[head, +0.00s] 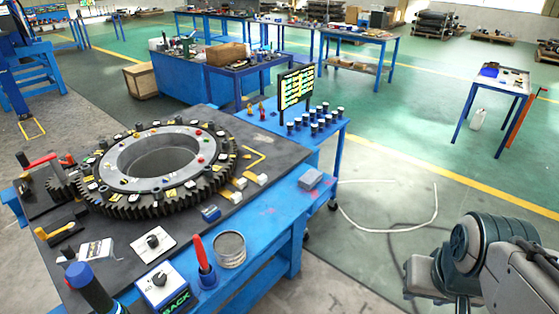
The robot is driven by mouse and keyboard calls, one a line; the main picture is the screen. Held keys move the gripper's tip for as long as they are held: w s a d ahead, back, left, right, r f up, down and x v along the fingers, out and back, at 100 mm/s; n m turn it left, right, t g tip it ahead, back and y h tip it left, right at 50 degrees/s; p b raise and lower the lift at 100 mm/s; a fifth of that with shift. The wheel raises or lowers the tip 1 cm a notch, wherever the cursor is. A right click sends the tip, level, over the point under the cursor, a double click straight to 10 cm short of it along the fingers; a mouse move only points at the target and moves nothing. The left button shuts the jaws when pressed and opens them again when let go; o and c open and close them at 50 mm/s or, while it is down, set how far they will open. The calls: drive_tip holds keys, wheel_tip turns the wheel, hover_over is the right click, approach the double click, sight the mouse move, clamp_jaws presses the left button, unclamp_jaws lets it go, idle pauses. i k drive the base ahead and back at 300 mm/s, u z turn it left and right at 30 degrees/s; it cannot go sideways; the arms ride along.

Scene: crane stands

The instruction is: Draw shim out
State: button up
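A large dark toothed ring gear (133,207) lies flat on the bench, with a pale grey inner ring (118,178) around an open centre. Several small yellow, white and black pieces sit on the gear's upper face, and small coloured pegs stand on the inner ring. I cannot tell which piece is the shim; the pieces are too small. My arm shows at the lower right, over the floor and well apart from the bench. I cannot make out gripper fingers there.
The blue bench's front holds a grey tin (230,249), a red-handled tool (203,256), a control box (162,290) and a dark blue-capped cylinder (90,288). Black-topped pegs and an upright display panel (296,88) stand behind. A pale hose (395,230) lies on otherwise clear floor.

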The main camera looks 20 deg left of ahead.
sight(241, 184)
drive_tip(key=u, duration=0.1)
drive_tip(key=i, duration=0.65)
drive_tip(key=u, duration=0.9)
drive_tip(key=i, duration=0.55)
drive_tip(key=u, duration=0.6)
